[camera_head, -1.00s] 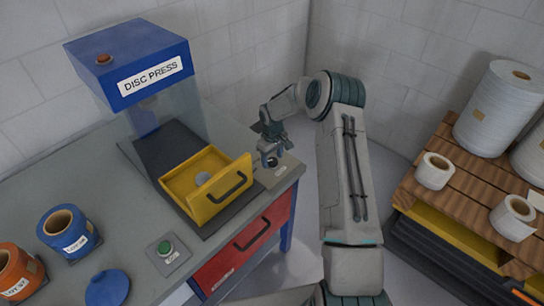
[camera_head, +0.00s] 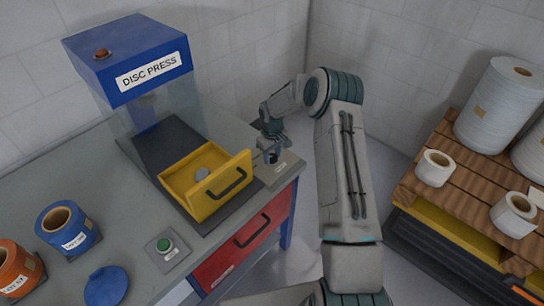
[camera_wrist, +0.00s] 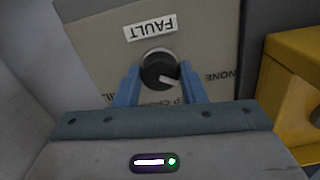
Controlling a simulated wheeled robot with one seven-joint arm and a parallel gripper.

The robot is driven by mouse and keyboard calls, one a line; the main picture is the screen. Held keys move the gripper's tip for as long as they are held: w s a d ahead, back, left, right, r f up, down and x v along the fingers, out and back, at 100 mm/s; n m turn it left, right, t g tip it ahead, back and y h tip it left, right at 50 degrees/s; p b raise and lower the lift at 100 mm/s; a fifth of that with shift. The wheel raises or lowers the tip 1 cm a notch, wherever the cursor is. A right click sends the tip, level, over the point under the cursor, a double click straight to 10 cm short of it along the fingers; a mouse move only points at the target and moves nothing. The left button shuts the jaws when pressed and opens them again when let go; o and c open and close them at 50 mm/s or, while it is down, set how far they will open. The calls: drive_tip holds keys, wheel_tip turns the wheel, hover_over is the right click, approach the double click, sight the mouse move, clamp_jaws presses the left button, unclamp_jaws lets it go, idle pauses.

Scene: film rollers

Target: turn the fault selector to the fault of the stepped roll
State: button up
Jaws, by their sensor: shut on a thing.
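The fault selector is a dark round knob (camera_wrist: 159,70) with a pale pointer mark, on a beige panel (camera_wrist: 95,40) under an upside-down FAULT label (camera_wrist: 151,26). The pointer slants to the lower right in the wrist view, below the word NONE (camera_wrist: 222,76). Other position words are partly hidden by my fingers. My gripper (camera_wrist: 160,76) is shut on the knob, one blue finger at each side. In the head view my gripper (camera_head: 271,152) is at the bench's right corner. Small white rolls (camera_head: 435,169) (camera_head: 513,214) stand on the pallet; I cannot tell which roll is stepped.
A yellow drawer (camera_head: 208,197) of the blue disc press (camera_head: 135,62) stands open just left of my gripper. Large white rolls (camera_head: 500,108) stand on the wooden pallet (camera_head: 432,205).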

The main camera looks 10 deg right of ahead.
sight(272, 156)
drive_tip(key=m+b, duration=0.1)
drive_tip(key=b, duration=0.1)
drive_tip(key=m+b, duration=0.2)
drive_tip(key=shift+f+m, duration=0.2)
drive_tip(key=shift+m, duration=0.1)
drive_tip(key=shift+r+m+b, duration=0.2)
drive_tip(key=shift+m+b, duration=1.4)
drive_tip(key=shift+m, duration=0.1)
drive_tip(key=o, duration=1)
drive_tip(key=shift+r, duration=0.15)
wheel_tip(272, 156, up, 14)
drive_tip(key=b, duration=0.1)
drive_tip(key=shift+f+b, duration=0.2)
drive_tip(key=shift+b, duration=0.2)
